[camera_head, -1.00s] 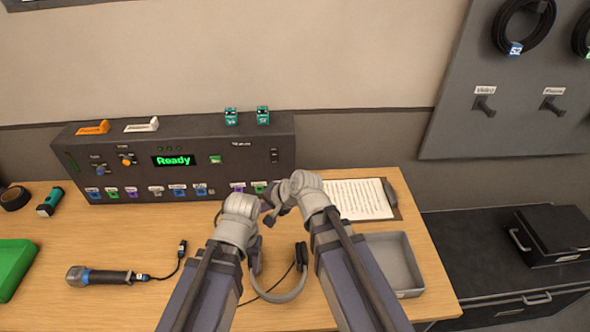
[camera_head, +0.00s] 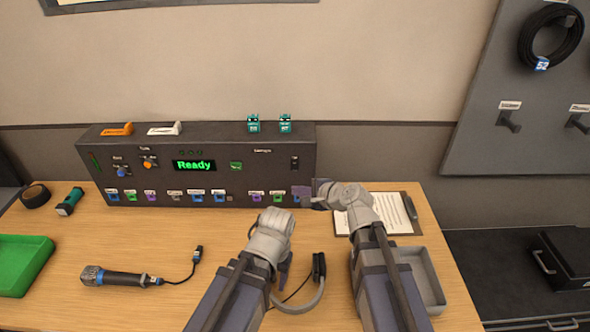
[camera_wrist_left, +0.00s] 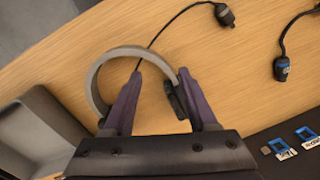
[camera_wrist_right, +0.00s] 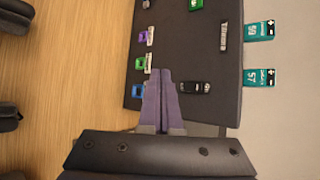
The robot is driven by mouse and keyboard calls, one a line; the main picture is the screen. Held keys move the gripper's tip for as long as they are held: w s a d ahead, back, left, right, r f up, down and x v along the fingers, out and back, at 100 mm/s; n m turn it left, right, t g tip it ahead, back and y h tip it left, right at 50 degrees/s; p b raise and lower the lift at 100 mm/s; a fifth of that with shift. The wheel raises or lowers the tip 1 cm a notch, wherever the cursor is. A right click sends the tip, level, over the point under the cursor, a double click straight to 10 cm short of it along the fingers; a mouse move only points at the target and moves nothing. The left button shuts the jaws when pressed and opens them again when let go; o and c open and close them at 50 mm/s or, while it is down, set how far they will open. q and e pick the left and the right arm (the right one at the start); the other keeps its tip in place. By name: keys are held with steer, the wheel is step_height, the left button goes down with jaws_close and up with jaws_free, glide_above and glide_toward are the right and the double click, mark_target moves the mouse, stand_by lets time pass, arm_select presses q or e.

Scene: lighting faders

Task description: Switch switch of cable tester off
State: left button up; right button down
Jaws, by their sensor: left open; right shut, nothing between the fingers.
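The cable tester (camera_head: 240,183) is a long dark box at the back of the table, with a green "Ready" display (camera_head: 194,165). Its small black switch (camera_head: 295,163) sits at the right end of the front panel; it also shows in the right wrist view (camera_wrist_right: 196,87), just right of the fingertips. I cannot tell which way it is set. My right gripper (camera_head: 308,192) is shut and empty, at the panel's lower right, below the switch. It covers part of the lower right corner. My left gripper (camera_wrist_left: 158,85) is open, above the headset (camera_wrist_left: 100,75), with nothing held.
A clipboard (camera_head: 405,228) and a grey tray (camera_head: 432,280) lie to the right, partly behind my right arm. A microphone (camera_head: 115,278) with a cable and a green tray (camera_head: 20,262) are at left. Two teal blocks (camera_head: 253,124) stand on the tester.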

steer(key=w+f, duration=0.1)
steer(key=w, duration=0.7)
steer(key=shift+w+b, duration=0.15)
steer(key=shift+b, duration=0.3)
stand_by(1.6)
steer(key=shift+w, duration=0.4)
steer(key=shift+w+f, duration=0.1)
steer(key=shift+w, duration=0.2)
stand_by(0.4)
steer(key=shift+s, duration=0.15)
stand_by(0.3)
steer(key=shift+s, duration=0.6)
steer(key=shift+s, duration=0.15)
steer(key=s, duration=0.4)
steer(key=shift+s+r+p, duration=0.3)
steer(key=shift+s+r, duration=0.05)
steer(key=shift+r, duration=0.05)
